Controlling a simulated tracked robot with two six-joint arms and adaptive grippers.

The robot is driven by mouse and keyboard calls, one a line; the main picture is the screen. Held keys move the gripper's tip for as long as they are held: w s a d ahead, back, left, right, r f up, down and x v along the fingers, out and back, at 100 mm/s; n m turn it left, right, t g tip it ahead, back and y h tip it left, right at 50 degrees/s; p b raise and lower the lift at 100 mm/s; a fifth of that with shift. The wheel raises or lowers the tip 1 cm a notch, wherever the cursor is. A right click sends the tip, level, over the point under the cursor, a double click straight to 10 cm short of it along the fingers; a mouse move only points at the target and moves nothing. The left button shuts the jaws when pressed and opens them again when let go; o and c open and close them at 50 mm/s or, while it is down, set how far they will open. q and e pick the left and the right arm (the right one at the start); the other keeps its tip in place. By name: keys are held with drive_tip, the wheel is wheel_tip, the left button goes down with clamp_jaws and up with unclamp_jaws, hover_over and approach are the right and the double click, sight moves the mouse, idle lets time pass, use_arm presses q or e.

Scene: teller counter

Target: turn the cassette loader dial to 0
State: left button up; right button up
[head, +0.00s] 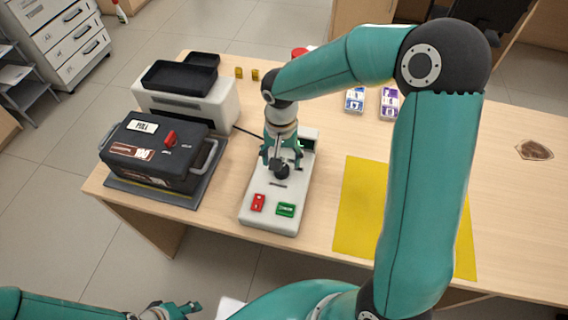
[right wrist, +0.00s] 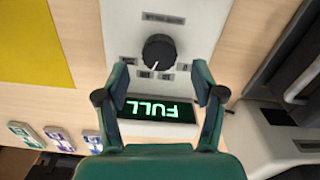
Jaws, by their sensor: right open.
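The cassette loader (head: 254,212) is a pale, long unit on the counter, with a red button and a green button at its near end. Its black round dial (head: 282,171) is partly covered by my right gripper in the head view. In the right wrist view the dial (right wrist: 159,50) shows a white pointer mark toward the display, with small unreadable labels around it. My left gripper (head: 178,310) is low at the bottom edge, partly cut off.
A dark cash box (head: 152,155) with a red switch stands left of the loader on a dark mat. Behind it is a white machine (head: 215,108) with black trays. A yellow mat (head: 358,208) lies to the right. Banded note packs (head: 355,100) lie at the back.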

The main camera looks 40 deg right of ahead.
sight(283, 167)
drive_tip(key=shift+f, duration=2)
drive_tip(key=shift+c, duration=0.3)
drive_tip(key=c, duration=1.1)
drive_tip(key=shift+d, duration=0.2)
drive_tip(key=shift+o, duration=0.2)
drive_tip(key=shift+a, duration=0.15)
